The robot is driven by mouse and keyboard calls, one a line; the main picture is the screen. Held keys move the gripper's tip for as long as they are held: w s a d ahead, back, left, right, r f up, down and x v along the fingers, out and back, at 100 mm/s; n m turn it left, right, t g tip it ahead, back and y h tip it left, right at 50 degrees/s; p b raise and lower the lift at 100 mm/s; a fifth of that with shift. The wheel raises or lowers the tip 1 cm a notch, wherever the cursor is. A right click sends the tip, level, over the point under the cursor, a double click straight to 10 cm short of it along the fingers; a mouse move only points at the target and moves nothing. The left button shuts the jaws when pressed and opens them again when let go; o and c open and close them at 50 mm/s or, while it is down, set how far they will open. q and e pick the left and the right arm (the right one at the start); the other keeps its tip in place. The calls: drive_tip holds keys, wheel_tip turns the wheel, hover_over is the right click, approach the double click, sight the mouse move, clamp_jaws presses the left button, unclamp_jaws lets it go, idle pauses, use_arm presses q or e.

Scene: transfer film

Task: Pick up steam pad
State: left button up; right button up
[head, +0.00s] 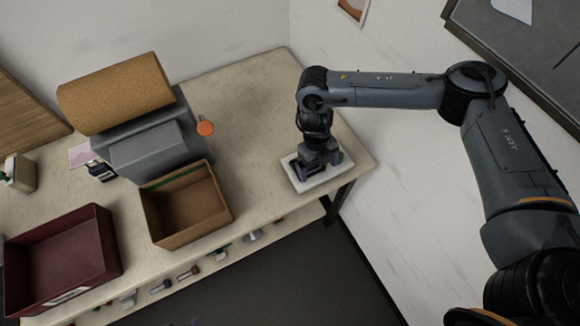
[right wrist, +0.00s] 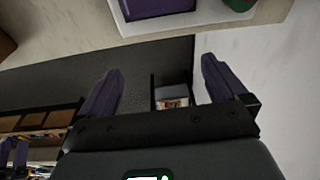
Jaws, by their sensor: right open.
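My right gripper (head: 319,165) hangs low over a white tray (head: 322,181) at the right end of the table. In the right wrist view the gripper (right wrist: 161,70) is open, its two dark purple fingers apart with nothing between them. The white tray (right wrist: 205,22) shows at the top of that view, beyond the fingertips. On it lie a flat purple thing with a pale edge (right wrist: 155,7) and part of a green thing (right wrist: 238,4), both cut off by the frame. I cannot tell for certain which is the steam pad.
A grey machine with a cork-coloured roll (head: 115,92) stands on the table (head: 255,105), an orange knob (head: 205,128) at its side. A brown open box (head: 187,232) and a dark red bin (head: 62,285) stand at the front. The table between machine and tray is clear.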

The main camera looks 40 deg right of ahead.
drive_tip(key=w+r, duration=0.1)
drive_tip(key=r, duration=0.1)
drive_tip(key=w+d+r+t, duration=0.1)
drive_tip(key=w, duration=0.1)
drive_tip(key=w+d+r+t+b, duration=0.1)
drive_tip(key=w+r, duration=0.1)
drive_tip(key=shift+w+r, duration=0.25)
drive_tip(key=shift+r, duration=0.05)
drive_tip(key=shift+w+a, duration=0.1)
drive_tip(key=shift+w, duration=0.15)
drive_tip(key=shift+f, duration=0.3)
wheel_tip(320, 180, down, 4)
drive_tip(key=shift+w+r, duration=0.1)
drive_tip(key=shift+r, duration=0.1)
drive_tip(key=shift+f, duration=2.75)
drive_tip(key=c, duration=1.1)
drive_tip(key=shift+c, duration=0.9)
drive_tip(key=shift+r, duration=0.1)
